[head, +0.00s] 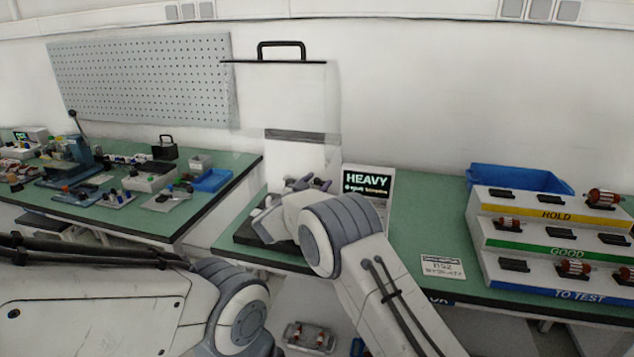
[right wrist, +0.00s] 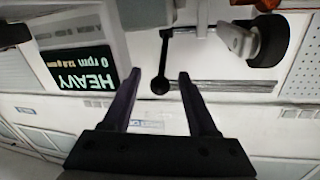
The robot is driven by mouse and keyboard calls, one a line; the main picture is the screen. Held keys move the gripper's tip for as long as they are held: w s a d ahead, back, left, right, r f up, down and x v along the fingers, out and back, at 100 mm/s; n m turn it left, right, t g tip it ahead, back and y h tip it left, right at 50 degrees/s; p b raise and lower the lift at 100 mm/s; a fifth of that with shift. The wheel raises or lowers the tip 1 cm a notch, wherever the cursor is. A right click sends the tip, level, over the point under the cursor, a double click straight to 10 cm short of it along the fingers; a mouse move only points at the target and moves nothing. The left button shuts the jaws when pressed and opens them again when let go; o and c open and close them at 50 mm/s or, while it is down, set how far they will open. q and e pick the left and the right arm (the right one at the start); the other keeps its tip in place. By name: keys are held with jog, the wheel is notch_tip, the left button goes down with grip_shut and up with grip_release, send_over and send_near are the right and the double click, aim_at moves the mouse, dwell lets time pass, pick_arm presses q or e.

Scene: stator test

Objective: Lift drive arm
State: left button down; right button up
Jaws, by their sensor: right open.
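In the right wrist view, whose picture is upside down, a thin metal lever with a black ball knob (right wrist: 160,85) shows between the finger ends of my right gripper (right wrist: 160,75). It may be the drive arm. The fingers are open, with a gap on both sides of the knob; I cannot tell its depth. A black wheel (right wrist: 262,38) and part of an orange-red piece (right wrist: 236,12) are beside the lever. In the head view my right gripper (head: 308,184) is over the machine (head: 252,232), which my arm mostly hides. My left gripper is out of view.
The display (head: 367,186) reads HEAVY and stands right of the machine; the wrist view shows 0 rpm. A clear guard with a black handle (head: 281,50) rises behind. A stepped rack (head: 556,244) labelled HOLD, GOOD, TO TEST holds rotors at right. A blue bin (head: 520,180) stands behind it.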

grip_shut()
dwell(1.5)
